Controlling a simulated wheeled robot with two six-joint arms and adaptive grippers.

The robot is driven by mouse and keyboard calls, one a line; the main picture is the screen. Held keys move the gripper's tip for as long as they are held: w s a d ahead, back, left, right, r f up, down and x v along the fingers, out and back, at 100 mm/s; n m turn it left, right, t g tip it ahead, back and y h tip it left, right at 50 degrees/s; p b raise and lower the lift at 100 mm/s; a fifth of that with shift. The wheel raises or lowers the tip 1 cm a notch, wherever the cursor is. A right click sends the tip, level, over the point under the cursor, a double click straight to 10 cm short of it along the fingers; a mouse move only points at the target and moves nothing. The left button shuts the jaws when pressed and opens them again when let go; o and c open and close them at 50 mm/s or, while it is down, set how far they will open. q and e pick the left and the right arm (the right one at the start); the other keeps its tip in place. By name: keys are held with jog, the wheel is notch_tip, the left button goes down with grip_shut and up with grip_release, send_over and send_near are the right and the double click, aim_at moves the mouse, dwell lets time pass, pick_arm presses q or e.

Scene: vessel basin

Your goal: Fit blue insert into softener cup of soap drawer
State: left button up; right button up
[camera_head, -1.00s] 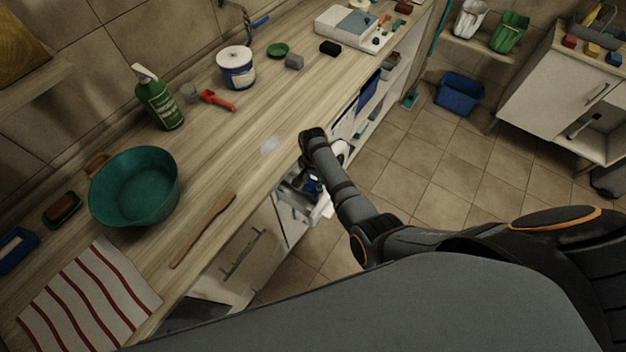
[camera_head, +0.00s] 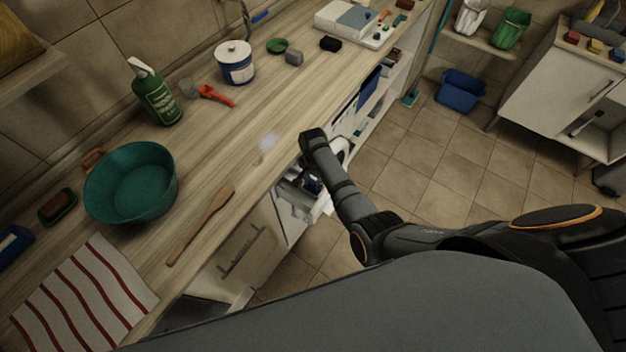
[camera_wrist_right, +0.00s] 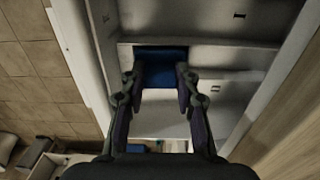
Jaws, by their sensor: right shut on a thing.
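My right gripper (camera_wrist_right: 158,82) is shut on the blue insert (camera_wrist_right: 161,66), which sits between its two fingertips in the right wrist view. In the head view my right gripper (camera_head: 312,183) reaches down over the open soap drawer (camera_head: 292,203) below the counter's front edge. The right wrist view shows the drawer's pale walls and compartments (camera_wrist_right: 215,88) around and beyond the insert. The fingers and insert hide what lies beneath, so I cannot tell whether the insert touches the softener cup. My left gripper is not in view.
The wooden counter (camera_head: 225,145) runs close beside my right arm. A teal basin (camera_head: 130,185), a wooden spatula (camera_head: 203,222) and a striped cloth (camera_head: 85,300) lie on it. The tiled floor (camera_head: 425,150) right of the drawer is clear, with a blue bin (camera_head: 461,91) farther off.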

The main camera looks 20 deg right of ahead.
aim_at(313, 180)
jog(key=shift+f+b, duration=0.45)
jog(key=shift+f, duration=0.25)
jog(key=o, duration=1)
jog(key=shift+r, duration=0.1)
jog(key=shift+r, duration=0.4)
notch_tip(313, 180, up, 11)
jog(key=shift+r, duration=0.1)
